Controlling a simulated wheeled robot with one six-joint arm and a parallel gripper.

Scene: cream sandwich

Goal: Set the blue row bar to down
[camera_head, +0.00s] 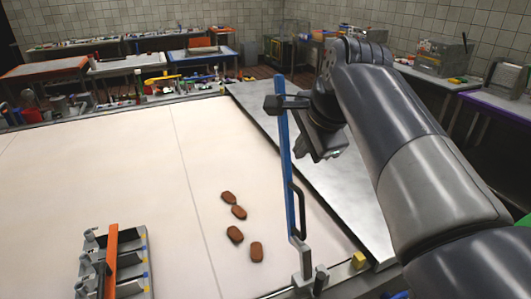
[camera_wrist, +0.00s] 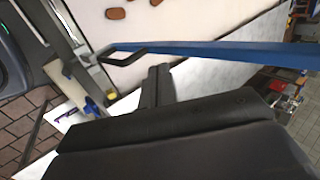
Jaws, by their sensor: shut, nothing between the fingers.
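The blue row bar (camera_head: 288,150) stands nearly upright, leaning slightly, at the right side of the pale worktop in the head view. A black handle loop is on its lower part, and its foot meets a metal bracket (camera_head: 306,262). In the wrist view the bar (camera_wrist: 230,52) runs across the top, with its handle loop (camera_wrist: 124,57) at left. My gripper (camera_wrist: 158,84) is shut and empty, its fingers pointing toward the bar. In the head view my gripper (camera_head: 297,102) is beside the bar's upper part; I cannot tell whether they touch.
Several brown biscuits (camera_head: 235,234) lie on the pale worktop (camera_head: 90,170). A rack with an orange bar (camera_head: 111,255) stands at front left. A grey metal strip (camera_head: 300,150) edges the worktop at right. A yellow block (camera_head: 359,260) sits near the bracket. Cluttered tables stand behind.

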